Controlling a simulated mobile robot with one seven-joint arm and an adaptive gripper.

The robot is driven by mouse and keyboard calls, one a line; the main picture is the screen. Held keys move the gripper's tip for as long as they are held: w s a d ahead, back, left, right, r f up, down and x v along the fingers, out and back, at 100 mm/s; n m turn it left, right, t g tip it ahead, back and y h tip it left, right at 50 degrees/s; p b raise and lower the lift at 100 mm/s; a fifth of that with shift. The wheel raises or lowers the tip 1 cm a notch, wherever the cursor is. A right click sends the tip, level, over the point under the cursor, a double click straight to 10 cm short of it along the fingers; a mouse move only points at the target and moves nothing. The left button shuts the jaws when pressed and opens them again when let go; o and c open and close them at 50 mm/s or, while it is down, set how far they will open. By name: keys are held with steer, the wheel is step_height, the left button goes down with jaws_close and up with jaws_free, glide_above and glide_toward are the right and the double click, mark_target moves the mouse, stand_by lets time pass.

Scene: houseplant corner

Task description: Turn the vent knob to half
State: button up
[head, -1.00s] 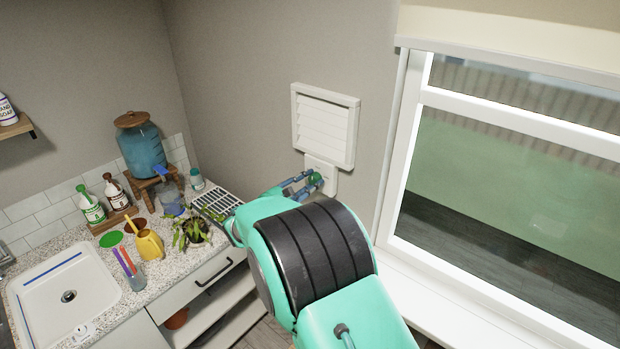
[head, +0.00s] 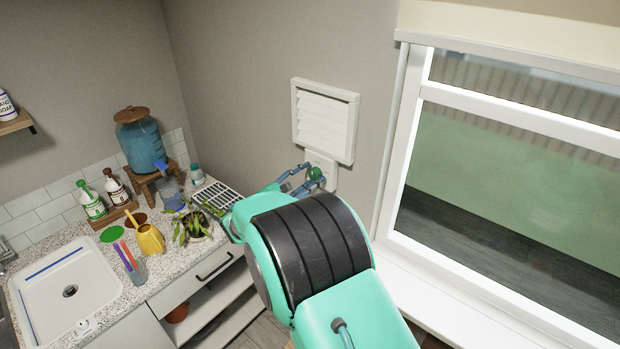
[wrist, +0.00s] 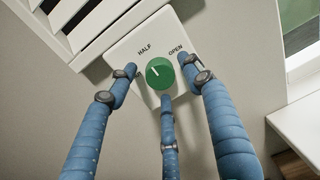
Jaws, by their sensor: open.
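The green vent knob (wrist: 160,72) sits on a white wall plate (wrist: 118,48) marked HALF and OPEN. A third mark at the left is mostly hidden by a finger. The knob's white line points up and left, on the HALF side and away from OPEN; I cannot tell if it lines up exactly with HALF. My gripper (wrist: 161,76) is open, its blue fingers spread around the knob at left, right and below. Contact is not clear. In the head view the knob (head: 315,174) shows between the fingers, under the white louvred vent (head: 325,121).
A window with a white frame (head: 392,150) and sill stands to the right. At the left, a counter (head: 165,262) carries a sink (head: 68,285), a potted plant (head: 193,226), a yellow watering can (head: 150,239), bottles and a blue dispenser (head: 143,145). The wall around the vent is clear.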

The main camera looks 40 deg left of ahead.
steer(key=s, duration=1.1)
steer(key=shift+s+a, duration=0.15)
steer(key=shift+a, duration=0.1)
steer(key=shift+f, duration=0.1)
